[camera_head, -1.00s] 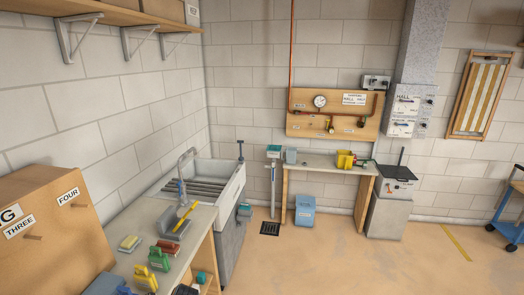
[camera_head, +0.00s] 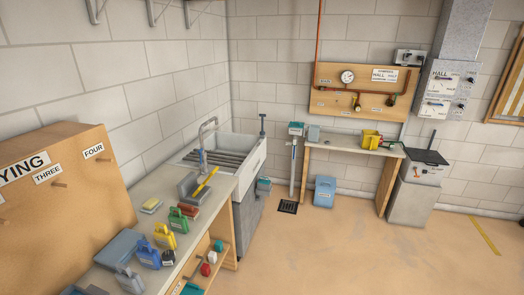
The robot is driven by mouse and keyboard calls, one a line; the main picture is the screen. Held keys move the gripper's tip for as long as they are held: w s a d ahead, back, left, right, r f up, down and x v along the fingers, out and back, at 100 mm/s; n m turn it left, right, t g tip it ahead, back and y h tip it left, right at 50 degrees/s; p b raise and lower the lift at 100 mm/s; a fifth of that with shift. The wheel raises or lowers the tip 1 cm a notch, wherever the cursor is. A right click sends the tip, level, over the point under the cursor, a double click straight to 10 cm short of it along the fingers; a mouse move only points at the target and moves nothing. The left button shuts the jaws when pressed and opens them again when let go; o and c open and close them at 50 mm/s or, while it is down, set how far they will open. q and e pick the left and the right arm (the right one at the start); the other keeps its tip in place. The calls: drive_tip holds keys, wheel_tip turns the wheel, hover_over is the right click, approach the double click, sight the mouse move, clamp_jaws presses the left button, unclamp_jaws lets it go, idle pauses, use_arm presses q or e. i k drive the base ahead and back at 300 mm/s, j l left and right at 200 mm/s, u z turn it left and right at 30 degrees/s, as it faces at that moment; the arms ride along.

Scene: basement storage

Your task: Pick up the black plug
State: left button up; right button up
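I cannot make out a black plug for certain in this view. Neither of my grippers shows. A worktop (camera_head: 208,211) on the left holds a row of small coloured tagged items: a green one (camera_head: 178,219), a yellow one (camera_head: 164,237), a blue one (camera_head: 147,255) and a grey one (camera_head: 130,280). A white sink (camera_head: 252,158) with a ribbed rack and a tap (camera_head: 203,140) stands beyond it. On a low shelf under the worktop are small red (camera_head: 205,270), white (camera_head: 212,257) and teal (camera_head: 219,245) items.
A small bench (camera_head: 345,146) with a yellow item (camera_head: 371,139) and a blue bin (camera_head: 324,191) stand at the back. The floor (camera_head: 350,255) in front is clear.

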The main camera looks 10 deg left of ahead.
sight(168, 258)
drive_tip(key=u, duration=1.15)
